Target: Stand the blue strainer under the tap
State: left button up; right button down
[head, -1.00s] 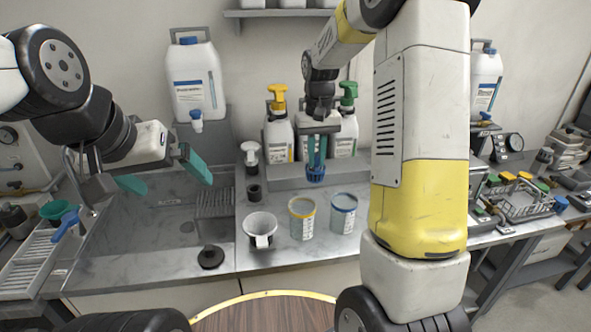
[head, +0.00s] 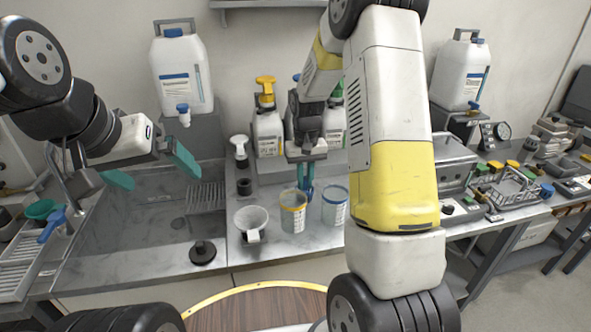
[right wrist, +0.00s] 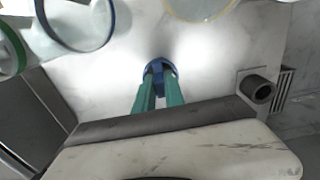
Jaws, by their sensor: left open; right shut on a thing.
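My right gripper (head: 306,180) is shut on a small blue piece, which I take for the blue strainer (head: 305,194), held low behind two rimmed beakers. In the right wrist view the strainer (right wrist: 160,72) sits between the teal fingertips, above the pale counter; I cannot tell whether it touches. My left gripper (head: 150,168) is open and empty above the left side of the sink. A white jug (head: 182,75) with a blue tap (head: 184,112) stands raised behind the sink. A metal faucet (head: 65,185) rises at the sink's left.
A yellow-rimmed beaker (head: 293,212), a blue-rimmed beaker (head: 335,207) and a white funnel (head: 251,222) stand on the counter. Pump bottles (head: 267,135) stand behind. A black plug (head: 203,252) lies at the sink's front. A blue scoop (head: 52,223) and green funnel (head: 40,209) are left.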

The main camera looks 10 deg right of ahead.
jog(key=shift+f, duration=0.15)
jog(key=c, duration=1.4)
grip_release()
